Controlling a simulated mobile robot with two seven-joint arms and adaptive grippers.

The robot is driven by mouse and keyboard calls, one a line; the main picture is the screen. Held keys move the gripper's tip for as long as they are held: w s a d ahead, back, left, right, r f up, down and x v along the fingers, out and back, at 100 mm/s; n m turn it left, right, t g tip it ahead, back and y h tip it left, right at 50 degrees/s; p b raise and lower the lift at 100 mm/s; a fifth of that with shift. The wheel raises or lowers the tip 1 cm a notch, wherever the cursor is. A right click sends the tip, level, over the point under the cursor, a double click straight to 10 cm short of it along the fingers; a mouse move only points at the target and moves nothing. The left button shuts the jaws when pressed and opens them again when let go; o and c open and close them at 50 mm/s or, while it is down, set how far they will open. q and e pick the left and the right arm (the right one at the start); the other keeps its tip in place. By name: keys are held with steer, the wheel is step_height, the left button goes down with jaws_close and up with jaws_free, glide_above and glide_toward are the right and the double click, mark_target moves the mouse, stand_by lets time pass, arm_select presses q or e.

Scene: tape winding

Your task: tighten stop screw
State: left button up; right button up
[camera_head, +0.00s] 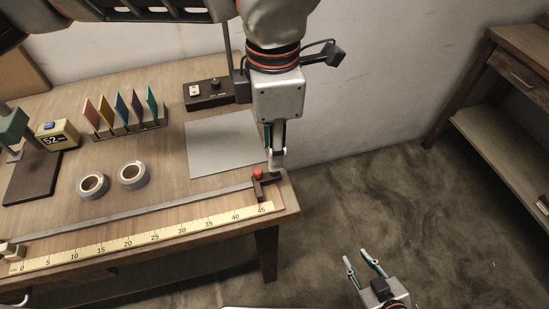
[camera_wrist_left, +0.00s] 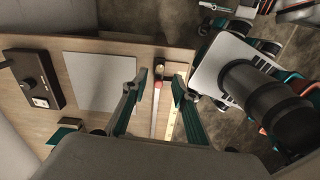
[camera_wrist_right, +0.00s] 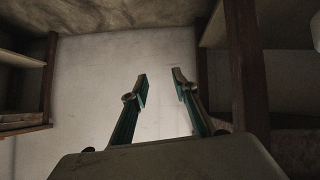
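The stop screw has a red knob (camera_head: 258,173) and sits on a dark stop block (camera_head: 262,188) at the right end of the metal rail (camera_head: 150,211). My left gripper (camera_head: 275,165) points down just beside the red knob and partly hides the stop. In the left wrist view, its two fingers (camera_wrist_left: 155,88) are apart, with the stop block (camera_wrist_left: 159,72) and red knob (camera_wrist_left: 157,85) showing between them; contact is not visible. My right gripper (camera_head: 363,264) is open and empty over the floor, away from the table. Its spread fingers also show in the right wrist view (camera_wrist_right: 160,80).
A yellow ruler (camera_head: 150,238) runs along the table's front edge. A grey sheet (camera_head: 222,144), two tape rolls (camera_head: 132,175) (camera_head: 92,185), a coloured card rack (camera_head: 125,130) and a dark box (camera_head: 208,94) stand on the table. A wooden shelf (camera_head: 510,125) stands at the right.

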arm_select(q)
step_height(320, 180, down, 5)
steer(key=shift+f+b, duration=0.1)
steer(key=shift+b, duration=0.2)
jaws_close()
